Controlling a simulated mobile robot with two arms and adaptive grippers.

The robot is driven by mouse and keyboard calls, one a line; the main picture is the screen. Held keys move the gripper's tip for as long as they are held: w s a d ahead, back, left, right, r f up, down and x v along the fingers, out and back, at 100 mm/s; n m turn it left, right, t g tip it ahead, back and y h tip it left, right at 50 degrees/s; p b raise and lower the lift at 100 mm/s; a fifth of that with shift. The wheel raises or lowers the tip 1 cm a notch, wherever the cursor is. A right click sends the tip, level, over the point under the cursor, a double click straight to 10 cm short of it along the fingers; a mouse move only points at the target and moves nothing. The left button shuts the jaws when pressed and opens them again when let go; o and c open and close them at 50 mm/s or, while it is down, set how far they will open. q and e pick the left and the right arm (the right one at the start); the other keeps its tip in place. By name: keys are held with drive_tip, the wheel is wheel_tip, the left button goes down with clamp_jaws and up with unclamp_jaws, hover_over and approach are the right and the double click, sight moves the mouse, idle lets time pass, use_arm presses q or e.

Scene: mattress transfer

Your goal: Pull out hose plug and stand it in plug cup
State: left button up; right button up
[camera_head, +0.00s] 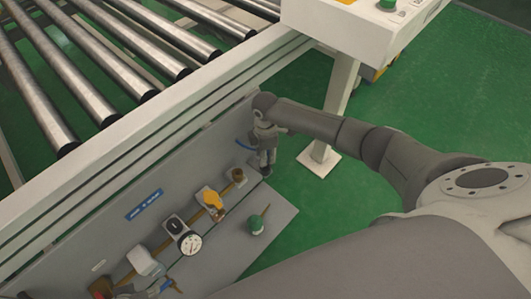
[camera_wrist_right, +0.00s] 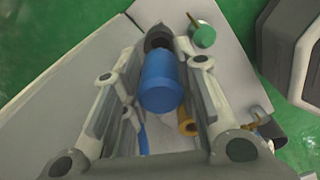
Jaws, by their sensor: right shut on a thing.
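My right gripper (camera_head: 266,158) is at the right end of the grey panel, pointing down over the shelf. In the right wrist view its fingers (camera_wrist_right: 160,95) are shut on the blue hose plug (camera_wrist_right: 161,82). A dark round thing, likely the plug cup (camera_wrist_right: 158,38), shows at the far end of the plug. I cannot tell whether the plug is inside it or just above it. A blue hose (camera_head: 243,147) shows left of the gripper in the head view. A brass port (camera_head: 238,175) on the panel is bare. My left gripper is not in view.
A green knob (camera_head: 255,226) stands on the shelf near its front edge. A yellow valve (camera_head: 211,198), a round gauge (camera_head: 190,243) and other fittings line the panel to the left. The roller conveyor (camera_head: 95,60) lies behind. A white post (camera_head: 340,95) stands right of the gripper.

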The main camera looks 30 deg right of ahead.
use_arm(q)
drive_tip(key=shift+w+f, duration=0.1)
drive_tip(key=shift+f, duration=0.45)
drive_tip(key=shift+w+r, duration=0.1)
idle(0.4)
use_arm(e)
drive_tip(key=shift+p, duration=0.35)
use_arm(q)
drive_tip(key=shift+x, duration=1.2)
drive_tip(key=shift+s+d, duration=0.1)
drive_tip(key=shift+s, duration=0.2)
use_arm(e)
drive_tip(key=shift+f, duration=0.1)
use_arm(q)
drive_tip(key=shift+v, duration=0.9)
use_arm(e)
drive_tip(key=shift+f, duration=0.45)
